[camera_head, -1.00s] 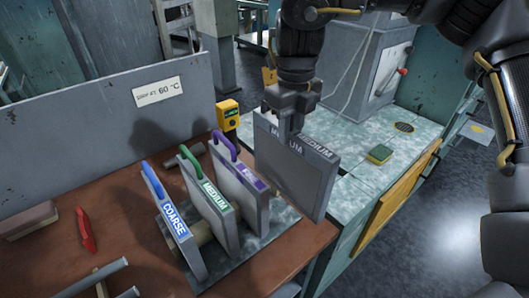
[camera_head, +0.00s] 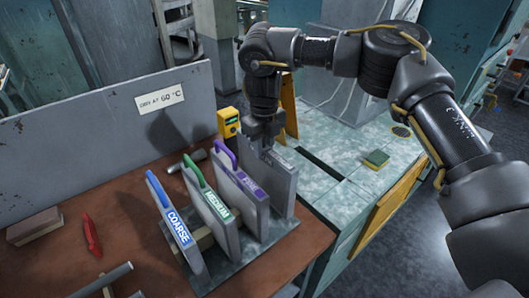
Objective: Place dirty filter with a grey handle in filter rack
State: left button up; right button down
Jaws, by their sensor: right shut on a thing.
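The grey filter (camera_head: 284,184) is upright at the right end of the filter rack (camera_head: 237,262), beside the filter with the purple handle (camera_head: 240,190). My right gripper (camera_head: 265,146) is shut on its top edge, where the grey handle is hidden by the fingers. Its lower edge is low, near the rack base; I cannot tell whether it is fully seated. The filter with the green handle (camera_head: 211,205) and the COARSE filter with the blue handle (camera_head: 178,232) stand in the rack to the left. My left gripper is not in view.
A grey panel (camera_head: 90,150) with a temperature label stands behind the brown bench. A yellow device (camera_head: 228,122) is close behind the rack. A red tool (camera_head: 91,236) and a brown block (camera_head: 35,226) lie left. A sponge (camera_head: 376,159) and a dark slot (camera_head: 320,165) are on the right counter.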

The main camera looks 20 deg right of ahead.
notch_tip(320, 180, down, 3)
jog(key=shift+w+r+p, duration=0.1)
jog(key=shift+r+p, duration=0.1)
jog(key=shift+p, duration=0.15)
jog(key=shift+f, duration=0.1)
jog(key=c, duration=1.2)
grip_release()
jog(key=shift+o, duration=0.2)
notch_tip(320, 180, up, 12)
jog(key=shift+r+b, duration=0.15)
jog(key=shift+b, duration=0.6)
